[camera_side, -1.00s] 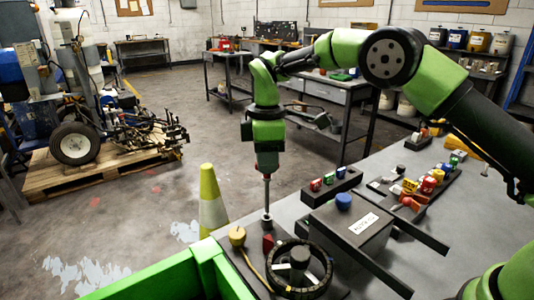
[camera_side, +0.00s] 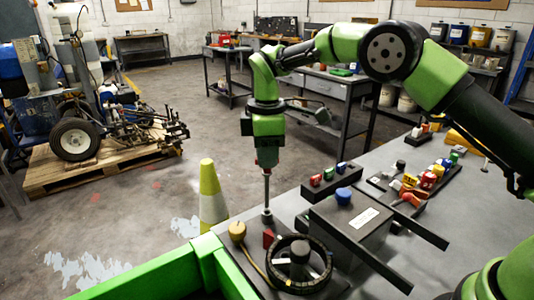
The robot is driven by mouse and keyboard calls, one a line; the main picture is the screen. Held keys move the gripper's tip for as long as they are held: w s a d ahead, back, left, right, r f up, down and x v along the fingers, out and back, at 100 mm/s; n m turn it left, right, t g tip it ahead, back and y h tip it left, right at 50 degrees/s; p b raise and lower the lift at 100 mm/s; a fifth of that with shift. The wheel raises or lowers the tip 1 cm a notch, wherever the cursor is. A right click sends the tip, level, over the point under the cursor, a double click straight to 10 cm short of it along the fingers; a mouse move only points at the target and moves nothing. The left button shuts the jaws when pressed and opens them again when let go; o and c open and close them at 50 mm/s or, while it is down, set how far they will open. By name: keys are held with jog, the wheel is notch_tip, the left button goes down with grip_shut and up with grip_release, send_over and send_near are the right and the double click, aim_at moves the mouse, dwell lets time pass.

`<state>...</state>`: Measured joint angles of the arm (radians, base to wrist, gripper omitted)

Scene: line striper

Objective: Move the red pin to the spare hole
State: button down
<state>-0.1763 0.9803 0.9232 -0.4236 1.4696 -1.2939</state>
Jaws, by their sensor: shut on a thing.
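My gripper (camera_side: 267,160) hangs over the grey bench, left of centre, pointing straight down. It is shut on the upper end of an upright grey rod (camera_side: 267,190), and some dark red shows at the grip. The rod ends in a round grey collar (camera_side: 267,215) at the bench. I cannot tell whether this rod is the red pin. A small red wedge-shaped piece (camera_side: 268,238) stands just below the collar in the picture. I cannot make out the spare hole.
A grey box with a blue knob (camera_side: 343,196) stands to the right, with racks of small coloured pieces (camera_side: 428,181) behind. A green rail (camera_side: 150,277) runs along the front left.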

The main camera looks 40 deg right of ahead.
aim_at(267, 172)
jog(key=shift+f, duration=2.05)
dwell(0.7)
jog(key=c, duration=0.7)
grip_release()
jog(key=shift+r, duration=0.1)
jog(key=shift+r, duration=3.45)
